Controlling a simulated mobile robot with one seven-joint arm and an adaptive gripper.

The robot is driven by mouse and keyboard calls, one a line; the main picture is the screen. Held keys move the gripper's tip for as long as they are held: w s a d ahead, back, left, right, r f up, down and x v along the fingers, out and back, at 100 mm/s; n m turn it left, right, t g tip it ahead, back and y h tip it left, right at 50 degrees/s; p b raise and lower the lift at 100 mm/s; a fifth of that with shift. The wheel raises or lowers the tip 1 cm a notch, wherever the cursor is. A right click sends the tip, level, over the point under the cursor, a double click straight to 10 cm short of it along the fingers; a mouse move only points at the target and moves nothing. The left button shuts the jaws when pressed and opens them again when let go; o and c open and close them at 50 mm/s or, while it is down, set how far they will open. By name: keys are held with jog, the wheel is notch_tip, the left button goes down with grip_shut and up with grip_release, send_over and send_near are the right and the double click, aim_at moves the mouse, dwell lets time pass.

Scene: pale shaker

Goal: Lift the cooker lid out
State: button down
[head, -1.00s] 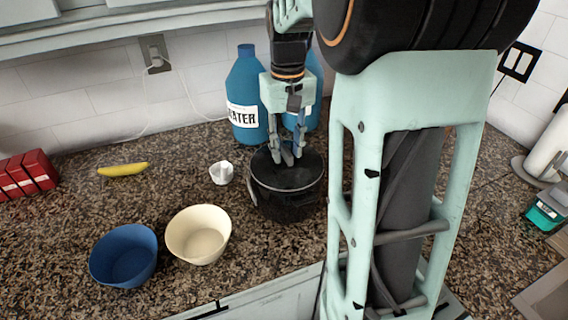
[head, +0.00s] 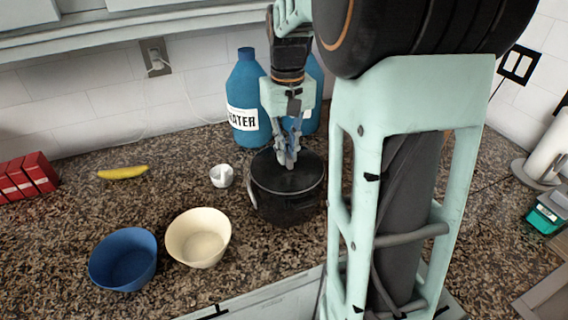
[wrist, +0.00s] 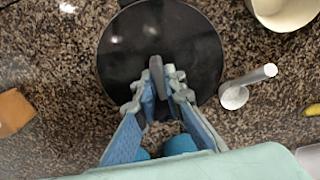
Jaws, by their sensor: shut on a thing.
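The black cooker (head: 285,205) stands on the granite counter, just left of my own column in the head view. Its dark round lid (head: 300,182) sits on top of it. The lid (wrist: 190,35) fills the upper middle of the wrist view, with a grey upright handle (wrist: 156,75) near its centre. My gripper (head: 287,160) is above the lid, pointing down, with its fingers closed on the handle. In the wrist view the fingertips (wrist: 161,85) meet around the handle. The lid looks level; I cannot see any gap between lid and cooker.
Two blue water bottles (head: 245,95) stand behind the cooker. Red boxes (head: 27,177) are at far left. Counter between banana and bowls is clear.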

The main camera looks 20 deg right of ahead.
jog(key=shift+r+p, duration=0.6)
jog(key=shift+r, duration=0.25)
jog(key=shift+r+p, duration=1.9)
jog(key=shift+r, duration=0.35)
